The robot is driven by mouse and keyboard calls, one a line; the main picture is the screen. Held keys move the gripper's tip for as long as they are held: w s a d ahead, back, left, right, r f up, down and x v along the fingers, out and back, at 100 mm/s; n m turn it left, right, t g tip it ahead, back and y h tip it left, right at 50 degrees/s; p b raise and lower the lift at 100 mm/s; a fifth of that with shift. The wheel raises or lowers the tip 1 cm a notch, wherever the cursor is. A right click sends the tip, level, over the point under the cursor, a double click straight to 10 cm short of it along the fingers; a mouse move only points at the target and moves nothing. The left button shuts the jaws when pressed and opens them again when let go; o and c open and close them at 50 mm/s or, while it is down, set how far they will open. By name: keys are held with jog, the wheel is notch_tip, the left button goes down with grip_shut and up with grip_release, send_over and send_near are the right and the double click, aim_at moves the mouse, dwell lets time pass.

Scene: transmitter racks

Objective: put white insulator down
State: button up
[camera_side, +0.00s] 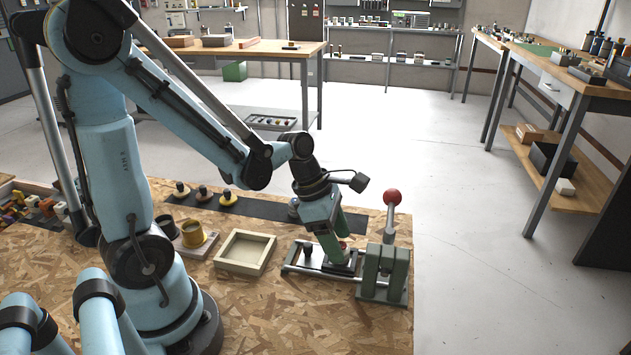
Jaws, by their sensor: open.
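My gripper (338,252) points down over a low metal fixture (296,262) on the chipboard bench, beside a green lever press (383,272) with a red ball knob (392,197). Its green fingers are open. A small reddish piece (344,243) shows at the fingers; I cannot tell what it is. I cannot make out a white insulator for certain. A pale bluish-grey round piece (293,206) stands behind my gripper on the dark strip, partly hidden by the wrist.
An empty square wooden tray (245,252) lies left of the fixture. Several knob-like pieces (228,198) stand on the dark strip (262,208). The front of the bench is clear.

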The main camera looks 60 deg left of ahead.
aim_at(325, 264)
notch_tip(325, 264, up, 9)
jog(key=s+m+t+y, duration=0.3)
jog(key=m+t, duration=0.1)
jog(key=m, duration=2.3)
jog(key=shift+d+r, duration=0.15)
jog(key=shift+d, duration=0.2)
